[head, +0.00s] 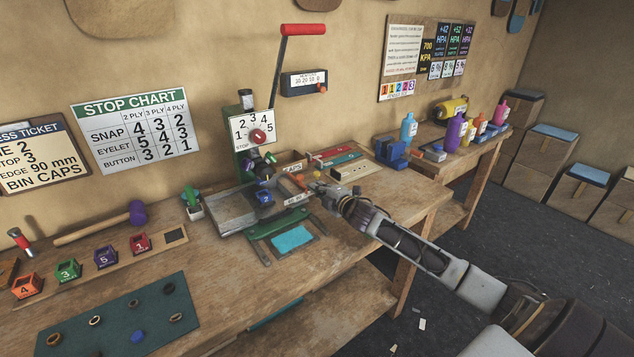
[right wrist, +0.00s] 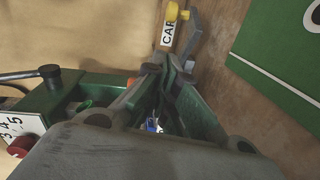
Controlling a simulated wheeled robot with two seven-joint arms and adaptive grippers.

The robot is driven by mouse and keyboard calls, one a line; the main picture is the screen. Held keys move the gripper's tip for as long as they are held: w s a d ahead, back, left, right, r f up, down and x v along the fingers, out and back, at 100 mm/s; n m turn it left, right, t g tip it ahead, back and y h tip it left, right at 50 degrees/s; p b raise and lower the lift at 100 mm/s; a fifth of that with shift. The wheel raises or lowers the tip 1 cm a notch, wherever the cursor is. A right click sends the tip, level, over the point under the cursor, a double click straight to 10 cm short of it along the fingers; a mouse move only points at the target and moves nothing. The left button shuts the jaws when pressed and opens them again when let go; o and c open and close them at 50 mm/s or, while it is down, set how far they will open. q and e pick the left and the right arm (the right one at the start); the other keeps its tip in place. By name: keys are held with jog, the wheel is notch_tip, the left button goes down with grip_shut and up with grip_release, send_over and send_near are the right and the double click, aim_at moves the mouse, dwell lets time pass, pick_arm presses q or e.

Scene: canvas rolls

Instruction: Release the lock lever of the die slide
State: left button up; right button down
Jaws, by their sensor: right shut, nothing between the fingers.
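The green press (head: 243,155) stands on the bench with a numbered dial and a long red-handled lever (head: 304,30). At its foot is a grey slide plate (head: 228,211) with a small blue part (head: 264,197) on it. My right gripper (head: 314,187) is shut and empty, just right of the press base by a white label. In the right wrist view its fingertips (right wrist: 168,68) are close together. Beyond them are a yellow knob (right wrist: 177,13) and a partly covered label; I cannot tell whether the knob belongs to the lock lever. My left gripper is out of view.
Bottles (head: 456,130) stand on the right bench. Small trays (head: 335,155) sit behind my gripper.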

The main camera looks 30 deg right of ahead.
aim_at(317, 180)
jog(key=shift+w, duration=0.8)
jog(key=shift+w+f, duration=0.1)
jog(key=shift+w, duration=0.4)
jog(key=shift+w+d+f, duration=0.1)
jog(key=shift+w+d, duration=0.4)
jog(key=shift+w+d+f, duration=0.2)
jog(key=shift+w+d, duration=0.4)
jog(key=shift+w, duration=0.15)
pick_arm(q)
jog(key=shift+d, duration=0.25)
pick_arm(e)
jog(key=shift+w+d, duration=0.1)
jog(key=shift+d, duration=0.05)
